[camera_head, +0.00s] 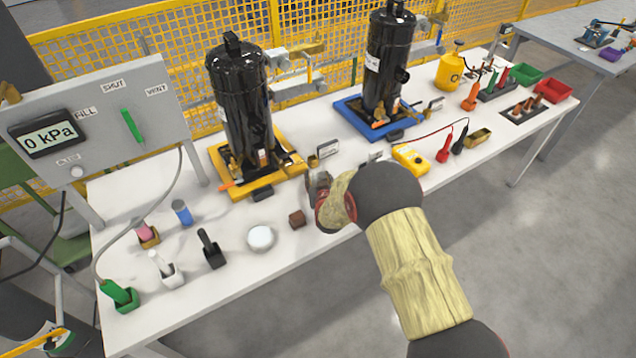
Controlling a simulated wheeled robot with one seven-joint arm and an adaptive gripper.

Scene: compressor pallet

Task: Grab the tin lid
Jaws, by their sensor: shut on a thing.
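My gripper (318,190) is above the front middle of the white table, to the right of the small brown block. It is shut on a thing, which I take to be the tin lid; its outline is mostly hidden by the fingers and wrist. A low round tin (261,238) with a whitish top and metallic rim stands on the table to the left of my gripper, apart from it.
A brown block (297,219) sits between tin and gripper. Black cylinders stand on a yellow tray (291,172) and a blue tray (349,109) behind. A yellow meter (410,159) lies right. Several holders (172,277) stand left. The table's front edge is clear.

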